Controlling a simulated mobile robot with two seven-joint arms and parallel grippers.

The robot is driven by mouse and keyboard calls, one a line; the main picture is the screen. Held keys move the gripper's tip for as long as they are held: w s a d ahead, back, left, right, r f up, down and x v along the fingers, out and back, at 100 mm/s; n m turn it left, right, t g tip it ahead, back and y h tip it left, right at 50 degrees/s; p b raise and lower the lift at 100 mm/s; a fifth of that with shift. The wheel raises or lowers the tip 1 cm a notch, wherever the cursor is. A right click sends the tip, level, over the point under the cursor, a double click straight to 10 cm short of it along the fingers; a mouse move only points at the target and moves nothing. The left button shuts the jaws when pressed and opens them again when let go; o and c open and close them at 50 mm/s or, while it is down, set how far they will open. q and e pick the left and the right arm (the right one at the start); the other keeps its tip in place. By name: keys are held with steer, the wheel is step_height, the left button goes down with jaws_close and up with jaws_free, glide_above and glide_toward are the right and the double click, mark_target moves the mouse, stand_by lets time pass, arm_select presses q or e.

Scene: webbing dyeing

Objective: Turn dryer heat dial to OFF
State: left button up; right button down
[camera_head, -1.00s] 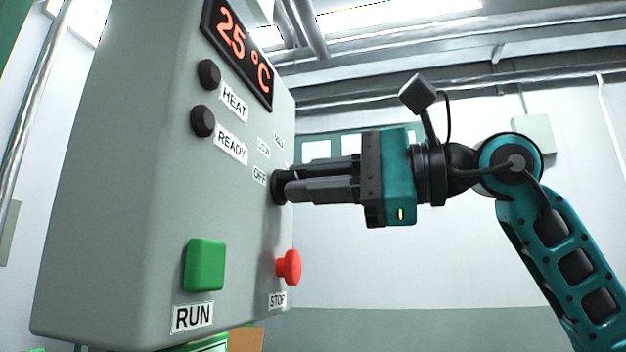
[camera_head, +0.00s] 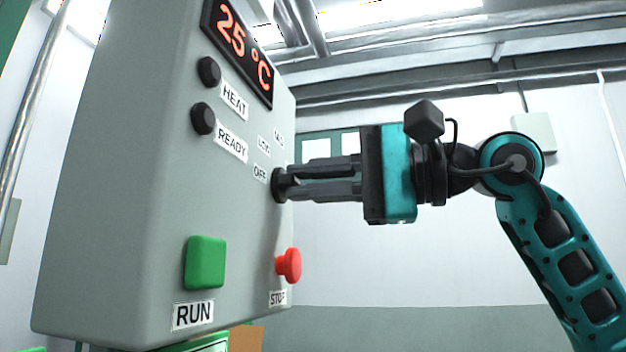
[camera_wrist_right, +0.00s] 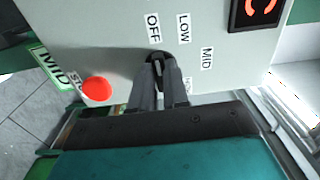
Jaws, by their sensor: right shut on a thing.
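The dryer heat dial (camera_head: 279,185) is a black knob on the front of the grey control box (camera_head: 120,180). My right gripper (camera_head: 290,183) is shut on the dial, its fingers reaching in from the right. In the right wrist view the dial (camera_wrist_right: 157,58) sits between the fingertips (camera_wrist_right: 160,72), just beneath the OFF label (camera_wrist_right: 153,28). The LOW label (camera_wrist_right: 184,28) and MID label (camera_wrist_right: 207,60) lie further round the dial. The fingers partly cover the dial, and I cannot clearly read its pointer. My left gripper is not in view.
A red STOP button (camera_head: 290,265) sticks out below the dial, close under the fingers. A green RUN button (camera_head: 205,263) is lower left. Two dark HEAT and READY lamps (camera_head: 209,72) and a 25 °C display (camera_head: 240,45) are above. Open room lies right of the box.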

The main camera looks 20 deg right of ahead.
steer(key=c, duration=1.1)
jaws_free()
steer(key=b+v, duration=0.2)
steer(key=v, duration=1.1)
